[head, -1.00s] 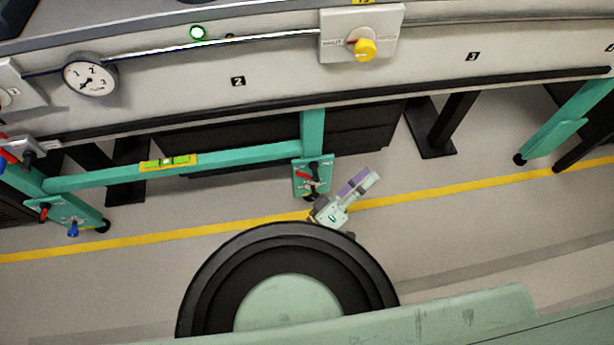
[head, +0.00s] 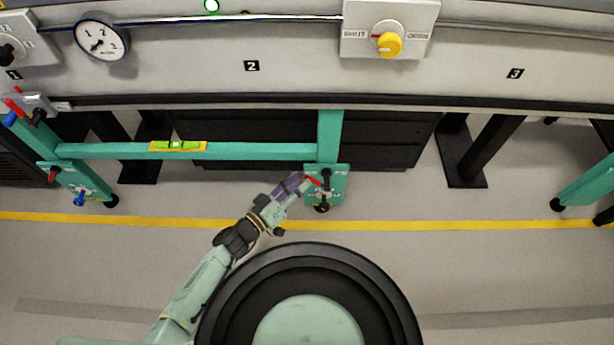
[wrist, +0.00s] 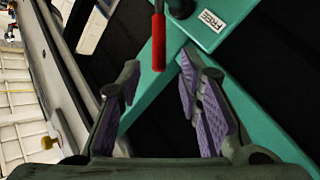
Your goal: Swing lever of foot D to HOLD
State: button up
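A teal foot plate (head: 338,190) sits at the bottom of the middle frame leg, with a red lever (head: 313,181) on it and black knobs. In the wrist view the red lever handle (wrist: 158,42) hangs nearly upright. A FREE label (wrist: 213,20) is on the teal plate to its right. My gripper (head: 302,183) is at the left edge of this plate. In the wrist view my gripper (wrist: 160,78) is open, its purple pads on either side below the handle's lower end; no contact shows. I cannot read a foot letter or a HOLD label.
Another teal foot (head: 82,190) with red and blue handles stands at the left, and one more (head: 580,190) at the right. A teal crossbar (head: 250,151) carries a yellow level (head: 178,146). A yellow-knobbed panel (head: 390,44) is above. Floor before the feet is clear.

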aim_at(307, 176)
jog(key=shift+x, duration=1.8)
jog(key=shift+c, duration=0.4)
grip_shut()
